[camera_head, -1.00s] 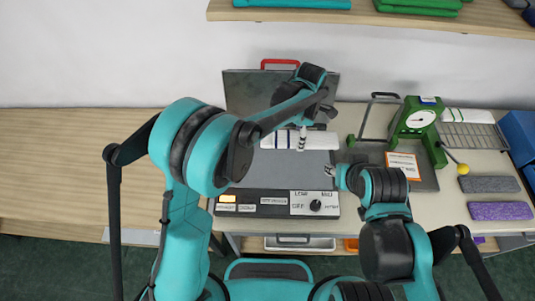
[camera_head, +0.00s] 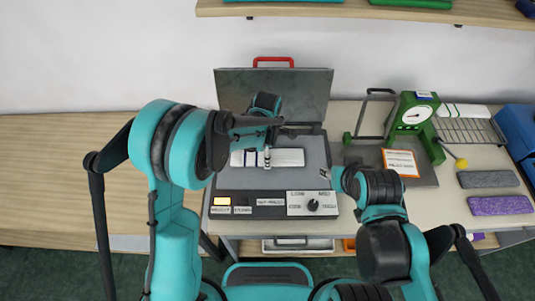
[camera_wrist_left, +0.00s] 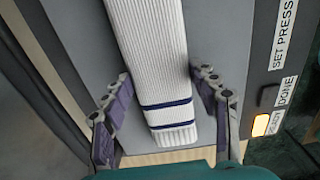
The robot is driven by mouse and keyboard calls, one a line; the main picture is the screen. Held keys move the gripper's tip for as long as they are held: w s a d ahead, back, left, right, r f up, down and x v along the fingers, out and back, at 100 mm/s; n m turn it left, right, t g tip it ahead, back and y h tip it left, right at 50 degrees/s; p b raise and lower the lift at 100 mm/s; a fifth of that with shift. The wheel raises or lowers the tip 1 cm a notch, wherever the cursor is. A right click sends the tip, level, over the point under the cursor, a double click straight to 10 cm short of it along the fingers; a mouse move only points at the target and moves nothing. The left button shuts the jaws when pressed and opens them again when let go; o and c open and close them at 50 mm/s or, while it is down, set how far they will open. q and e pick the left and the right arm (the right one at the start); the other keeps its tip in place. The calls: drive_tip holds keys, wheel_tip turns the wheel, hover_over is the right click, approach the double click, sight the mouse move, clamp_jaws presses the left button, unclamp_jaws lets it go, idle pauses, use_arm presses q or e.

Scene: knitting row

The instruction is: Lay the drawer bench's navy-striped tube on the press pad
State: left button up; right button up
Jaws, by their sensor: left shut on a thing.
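The navy-striped tube (camera_head: 288,157) is white and ribbed, with navy bands near its left end. It lies level across the grey press pad (camera_head: 290,178), under the raised lid. In the left wrist view the tube (camera_wrist_left: 152,60) runs lengthwise between the fingers, stripes near the bottom. I cannot tell whether the tube touches the pad. My right gripper (camera_head: 327,174) is beside the pad's right edge, too small to read.
The press lid (camera_head: 272,92) with a red handle stands open behind the pad. A control panel (camera_head: 275,205) has a lit yellow lamp. To the right are a green dial scale (camera_head: 413,115), a rack with a green-striped tube (camera_head: 462,110), and grey and purple pieces. The left table is clear.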

use_arm(q)
drive_tip(key=shift+s, duration=0.1)
drive_tip(key=o, duration=0.9)
drive_tip(key=shift+f, duration=0.1)
drive_tip(key=shift+r, duration=0.55)
wheel_tip(320, 180, up, 11)
drive_tip(key=p, duration=0.2)
drive_tip(key=shift+r+p, duration=0.2)
drive_tip(key=shift+p, duration=0.1)
